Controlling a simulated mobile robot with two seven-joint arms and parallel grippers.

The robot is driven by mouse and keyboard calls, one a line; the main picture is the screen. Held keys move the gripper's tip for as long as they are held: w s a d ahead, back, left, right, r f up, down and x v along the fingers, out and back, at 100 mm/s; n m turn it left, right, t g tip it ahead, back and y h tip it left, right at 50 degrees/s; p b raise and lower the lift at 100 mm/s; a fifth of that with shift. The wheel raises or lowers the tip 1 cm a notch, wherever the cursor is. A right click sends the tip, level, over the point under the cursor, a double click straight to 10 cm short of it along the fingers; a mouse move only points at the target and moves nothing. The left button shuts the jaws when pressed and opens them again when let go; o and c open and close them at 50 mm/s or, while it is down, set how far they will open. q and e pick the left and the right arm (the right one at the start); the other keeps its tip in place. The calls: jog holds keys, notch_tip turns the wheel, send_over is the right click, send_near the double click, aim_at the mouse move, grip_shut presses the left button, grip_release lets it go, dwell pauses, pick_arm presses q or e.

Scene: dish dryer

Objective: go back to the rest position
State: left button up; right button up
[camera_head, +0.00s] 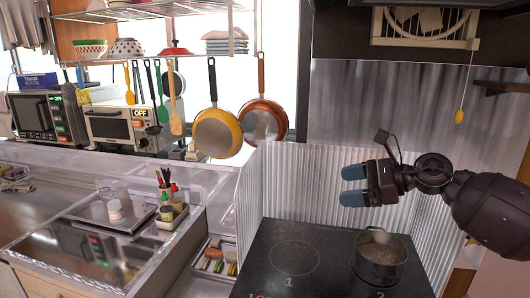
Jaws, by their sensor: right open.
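My right gripper (353,186) comes in from the right on a dark arm. Its two blue fingertips point left and stand apart, with nothing between them. It hangs above the black stove top (262,262), up and to the left of a metal pot (366,268) on the right burner. The pot holds something pale. My left gripper is not in view.
A corrugated metal guard (310,185) surrounds the stove's back and sides. Yellow (219,134) and copper (266,120) pans hang behind it. At left, a tray (88,208) holds small white items, beside a condiment caddy (172,216). Appliances stand against the back.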

jog(key=s+d+f+n+t+h, duration=0.2)
jog(key=s+f+n+t+h, duration=0.3)
jog(key=f+n, duration=0.8)
jog(key=s+d+f+n+t+h, duration=0.25)
jog(key=f+n+t, duration=0.4)
jog(key=n, duration=1.15)
jog(key=s+d+f+m+g+h, duration=0.2)
jog(key=s+f+m, duration=0.3)
jog(key=s+f, duration=0.6)
jog(key=s+d+f+m+g+h, duration=0.2)
jog(key=s+f+m+g+h, duration=0.1)
jog(key=s+f, duration=0.8)
jog(key=s+m+h, duration=0.1)
jog(key=s+m, duration=0.1)
jog(key=s, duration=0.2)
jog(key=shift+d+f+m+g, duration=0.15)
jog(key=shift+d+m+g, duration=0.05)
jog(key=shift+m+g, duration=0.15)
